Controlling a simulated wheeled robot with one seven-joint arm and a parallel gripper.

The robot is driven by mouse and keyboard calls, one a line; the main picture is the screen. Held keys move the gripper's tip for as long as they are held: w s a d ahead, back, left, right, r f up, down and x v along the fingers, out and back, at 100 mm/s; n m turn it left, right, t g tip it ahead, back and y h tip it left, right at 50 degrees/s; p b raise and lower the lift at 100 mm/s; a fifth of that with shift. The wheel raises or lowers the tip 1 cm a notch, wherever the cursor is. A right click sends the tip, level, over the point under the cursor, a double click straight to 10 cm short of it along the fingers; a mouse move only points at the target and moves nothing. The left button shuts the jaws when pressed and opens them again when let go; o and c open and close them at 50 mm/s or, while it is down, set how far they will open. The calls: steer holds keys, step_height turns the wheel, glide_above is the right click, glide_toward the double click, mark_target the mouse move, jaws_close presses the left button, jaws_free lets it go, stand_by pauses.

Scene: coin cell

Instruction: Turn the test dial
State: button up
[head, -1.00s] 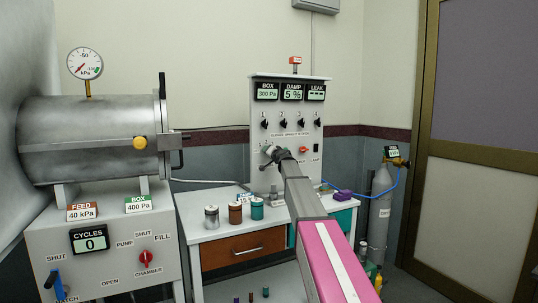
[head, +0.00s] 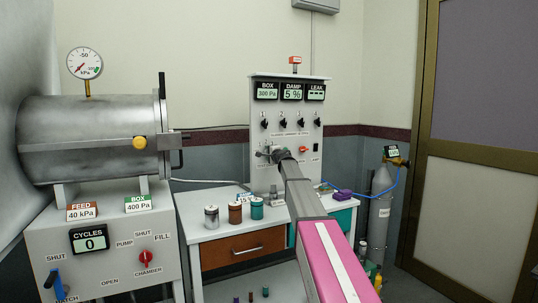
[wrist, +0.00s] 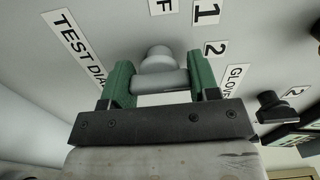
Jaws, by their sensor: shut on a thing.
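The test dial (wrist: 158,60) is a pale grey knob with a crossbar on the grey panel, next to the "TEST DIAL" label (wrist: 78,47) in the wrist view. Labels ending in "F", "1" and "2" lie around it. My gripper (wrist: 160,78) has green fingers on either side of the crossbar and is shut on it. In the head view my gripper (head: 271,153) is at the lower left of the upright test panel (head: 290,182); the dial is mostly hidden there behind my gripper and arm.
The panel has displays at the top and several black knobs (head: 282,124) above my gripper. A red switch (head: 304,149) is to the right. Small jars (head: 235,213) stand on the bench in front. A gas cylinder (head: 380,205) stands to the right.

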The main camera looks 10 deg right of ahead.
steer(key=shift+m, duration=0.3)
steer(key=o, duration=0.9)
steer(key=shift+s, duration=0.1)
steer(key=v, duration=1)
steer(key=shift+s+d, duration=0.15)
steer(key=shift+s, duration=0.15)
